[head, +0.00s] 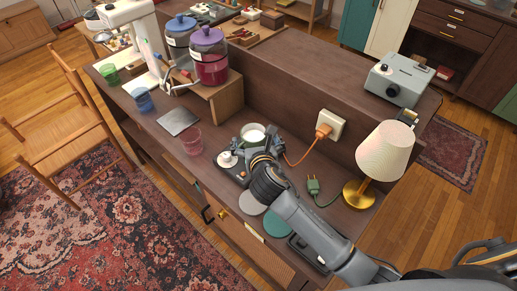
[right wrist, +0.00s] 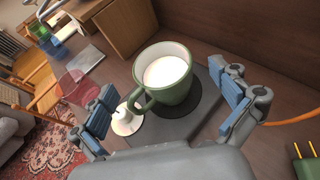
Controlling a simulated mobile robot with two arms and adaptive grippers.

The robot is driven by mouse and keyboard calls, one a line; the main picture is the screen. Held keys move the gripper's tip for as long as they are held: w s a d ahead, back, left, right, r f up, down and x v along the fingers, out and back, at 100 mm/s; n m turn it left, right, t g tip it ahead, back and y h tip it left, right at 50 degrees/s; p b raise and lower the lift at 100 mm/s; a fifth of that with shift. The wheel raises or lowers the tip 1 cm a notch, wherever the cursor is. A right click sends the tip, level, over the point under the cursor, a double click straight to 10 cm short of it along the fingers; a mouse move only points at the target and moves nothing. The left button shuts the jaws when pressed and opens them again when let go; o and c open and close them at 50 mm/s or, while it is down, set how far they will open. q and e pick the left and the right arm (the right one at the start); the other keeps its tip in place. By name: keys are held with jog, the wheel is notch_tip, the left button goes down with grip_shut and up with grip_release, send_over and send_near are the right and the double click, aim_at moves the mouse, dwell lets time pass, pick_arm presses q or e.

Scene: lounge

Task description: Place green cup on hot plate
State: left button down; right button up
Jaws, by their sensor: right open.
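The green cup (right wrist: 178,92), with a white inside or contents, stands upright on the dark round disc (right wrist: 206,107) of the hot plate (right wrist: 190,128). Its handle points toward the lower left of the right wrist view. In the head view the cup (head: 253,134) shows just beyond my right gripper (head: 255,147). In the right wrist view my right gripper (right wrist: 168,112) is open, with one blue-padded finger on each side of the cup and gaps to it. Part of the hot plate (head: 236,172) is hidden by my arm in the head view. My left gripper is not in view.
A white knob-like piece (head: 227,159) is beside the cup. A pink glass (head: 192,141) stands to the left. An orange plug cable (head: 297,160), a green plug (head: 313,186) and a lamp (head: 384,152) are to the right. Coasters (head: 252,205) lie in front.

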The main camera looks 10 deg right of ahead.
jog(key=v, duration=0.7)
jog(key=shift+s+r, duration=0.2)
jog(key=shift+s, duration=0.1)
jog(key=shift+s+f, duration=0.1)
